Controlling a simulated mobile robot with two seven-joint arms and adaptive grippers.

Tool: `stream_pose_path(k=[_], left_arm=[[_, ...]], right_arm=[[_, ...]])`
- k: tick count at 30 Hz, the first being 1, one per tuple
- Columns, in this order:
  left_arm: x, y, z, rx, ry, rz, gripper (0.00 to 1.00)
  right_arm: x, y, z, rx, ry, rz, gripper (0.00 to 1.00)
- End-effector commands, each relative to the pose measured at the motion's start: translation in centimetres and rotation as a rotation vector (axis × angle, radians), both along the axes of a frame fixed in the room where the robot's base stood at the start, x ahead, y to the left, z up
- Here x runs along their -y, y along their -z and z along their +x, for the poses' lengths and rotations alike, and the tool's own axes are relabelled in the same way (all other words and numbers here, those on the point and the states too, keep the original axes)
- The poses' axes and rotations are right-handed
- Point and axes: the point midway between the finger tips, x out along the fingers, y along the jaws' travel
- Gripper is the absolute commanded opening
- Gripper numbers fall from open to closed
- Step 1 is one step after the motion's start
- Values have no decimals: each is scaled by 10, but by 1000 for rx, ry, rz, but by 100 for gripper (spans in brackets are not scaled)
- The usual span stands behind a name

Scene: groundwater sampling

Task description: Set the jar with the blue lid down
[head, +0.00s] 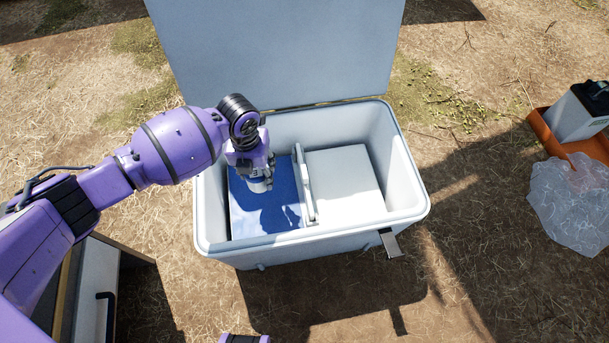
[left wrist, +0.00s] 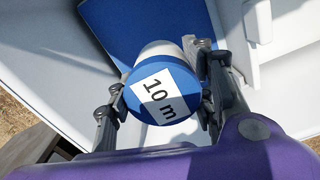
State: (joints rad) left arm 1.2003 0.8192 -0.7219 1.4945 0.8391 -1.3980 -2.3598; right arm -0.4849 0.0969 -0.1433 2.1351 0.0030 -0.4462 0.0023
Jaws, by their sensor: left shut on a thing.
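The jar with the blue lid (left wrist: 137,80) is in the left wrist view, with a white label reading "10 m" on the lid and a white body (left wrist: 163,50) behind it. My left gripper (left wrist: 162,88) is shut on it, one finger on each side. In the head view the left gripper (head: 256,168) points down inside the open cooler (head: 330,232), over the blue pad (head: 250,215) in its left part. The jar (head: 259,186) shows only in small part below the fingers. Whether its base touches the pad is hidden.
A white upright divider (head: 305,185) stands just right of the blue pad, with a white block (head: 342,176) beyond it. The cooler's raised lid (head: 275,50) stands behind. An orange tray (head: 545,125) and a clear plastic bag (head: 570,205) lie on the ground at right.

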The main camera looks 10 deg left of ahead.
Motion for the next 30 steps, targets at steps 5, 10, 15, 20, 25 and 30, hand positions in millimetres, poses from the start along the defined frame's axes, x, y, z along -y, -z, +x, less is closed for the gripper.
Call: stream_pose_path(k=[5, 10, 15, 20, 25, 30], left_arm=[[0, 33, -3, -7, 5, 1, 13], [-1, 53, -2, -5, 4, 1, 13], [0, 75, -3, -6, 4, 1, 13], [0, 98, -3, -6, 3, 1, 13], [-1, 97, -1, -2, 4, 1, 13], [-1, 99, -2, -3, 4, 1, 13]], right_arm=[[1, 15, -5, -19, -2, -2, 40], [2, 24, -6, -27, -12, -5, 40], [3, 32, -4, -29, -27, -7, 40], [4, 41, -1, -33, -44, -9, 40], [3, 40, 5, -26, -49, -8, 40], [2, 41, 5, -25, -49, -8, 40]])
